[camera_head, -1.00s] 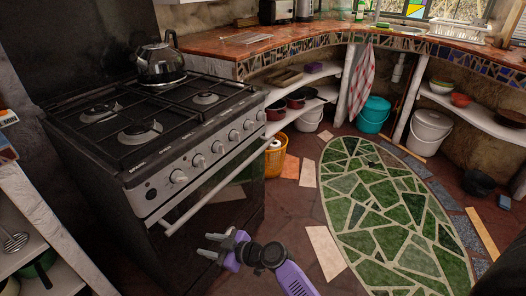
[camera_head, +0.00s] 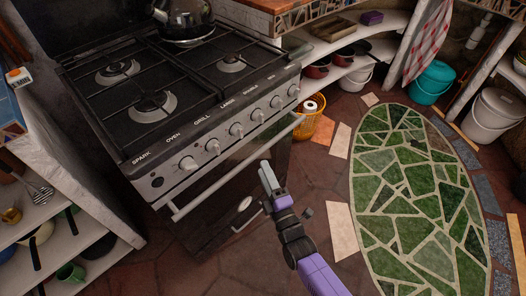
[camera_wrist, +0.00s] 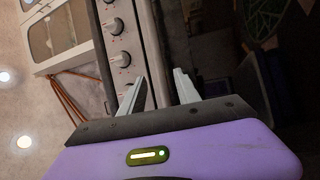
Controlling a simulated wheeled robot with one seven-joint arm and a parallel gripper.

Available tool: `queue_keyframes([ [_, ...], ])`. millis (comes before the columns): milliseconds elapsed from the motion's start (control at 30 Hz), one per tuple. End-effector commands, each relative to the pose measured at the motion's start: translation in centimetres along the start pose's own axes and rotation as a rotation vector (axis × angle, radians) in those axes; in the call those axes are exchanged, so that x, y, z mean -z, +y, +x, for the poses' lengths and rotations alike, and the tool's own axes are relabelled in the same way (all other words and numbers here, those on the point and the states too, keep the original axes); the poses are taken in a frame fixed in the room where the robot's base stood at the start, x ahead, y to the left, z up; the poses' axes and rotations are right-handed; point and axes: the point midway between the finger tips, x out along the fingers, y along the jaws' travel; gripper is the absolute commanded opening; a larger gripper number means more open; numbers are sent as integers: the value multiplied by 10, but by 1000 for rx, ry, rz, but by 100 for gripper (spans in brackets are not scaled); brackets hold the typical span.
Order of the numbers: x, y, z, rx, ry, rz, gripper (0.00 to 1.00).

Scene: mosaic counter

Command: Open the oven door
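The oven door (camera_head: 218,198) is the dark front of the stove below the knob panel and looks shut. Its pale bar handle (camera_head: 235,167) runs slantwise along the top of the door. My gripper (camera_head: 267,177) is in front of the door, near the right half of the handle, with its fingers pointing up in the head view. I cannot tell whether it touches the handle. In the wrist view my gripper (camera_wrist: 160,88) has its two fingers apart. The knob panel (camera_wrist: 122,42) lies beyond them, with a pale upright strip between the fingertips.
A kettle (camera_head: 184,18) stands on the stove top. White shelves with pans (camera_head: 62,225) are at the left. An orange basket (camera_head: 309,122) sits on the floor right of the stove. A green mosaic floor patch (camera_head: 415,205) lies open at the right.

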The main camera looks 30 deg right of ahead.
Motion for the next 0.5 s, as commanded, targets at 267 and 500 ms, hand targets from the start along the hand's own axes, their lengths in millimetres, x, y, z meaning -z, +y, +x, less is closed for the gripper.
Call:
queue_keyframes([
  [267, 0, 0, 44, -1, -1, 2, 39],
  [500, 0, 0, 66, 1, -1, 2, 39],
])
